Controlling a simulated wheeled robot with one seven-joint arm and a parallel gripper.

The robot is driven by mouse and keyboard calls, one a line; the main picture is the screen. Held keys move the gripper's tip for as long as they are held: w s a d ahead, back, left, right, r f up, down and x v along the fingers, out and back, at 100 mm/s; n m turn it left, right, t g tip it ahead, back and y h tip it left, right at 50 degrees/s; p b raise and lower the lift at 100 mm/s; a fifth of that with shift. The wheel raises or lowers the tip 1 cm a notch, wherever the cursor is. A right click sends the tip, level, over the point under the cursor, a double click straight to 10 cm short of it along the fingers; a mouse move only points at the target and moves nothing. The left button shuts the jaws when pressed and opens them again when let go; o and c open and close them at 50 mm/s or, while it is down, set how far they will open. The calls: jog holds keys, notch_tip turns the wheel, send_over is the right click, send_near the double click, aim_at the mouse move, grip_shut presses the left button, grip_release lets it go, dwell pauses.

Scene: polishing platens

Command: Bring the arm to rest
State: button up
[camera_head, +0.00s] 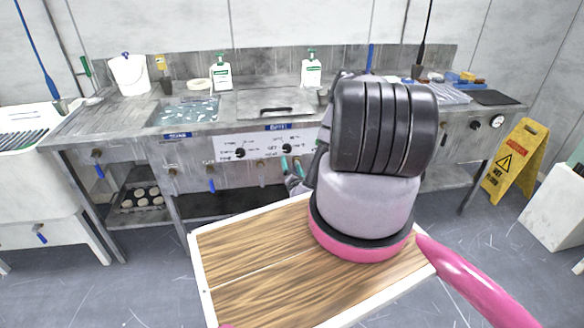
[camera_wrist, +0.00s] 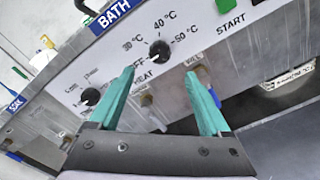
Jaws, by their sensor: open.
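My gripper (camera_head: 291,164) is in front of the steel bench's white control panel (camera_head: 225,149), partly hidden behind my own arm. In the wrist view my gripper (camera_wrist: 162,88) has its two teal fingers spread apart with nothing between them. Past the fingertips is a black knob (camera_wrist: 160,50) with temperature marks around it, below a blue BATH label (camera_wrist: 112,14). Another black knob (camera_wrist: 90,96) is to the left. The fingers seem clear of the knobs, but touching cannot be ruled out.
The bench (camera_head: 118,110) carries a white bucket (camera_head: 129,74), two white bottles (camera_head: 221,74) and a lidded bath (camera_head: 277,103). A lower shelf holds a tray of round pieces (camera_head: 142,199). A yellow wet-floor sign (camera_head: 514,162) stands right. Floor in front is open.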

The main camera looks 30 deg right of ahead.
jog(key=shift+s+a, duration=0.1)
jog(key=shift+s, duration=0.3)
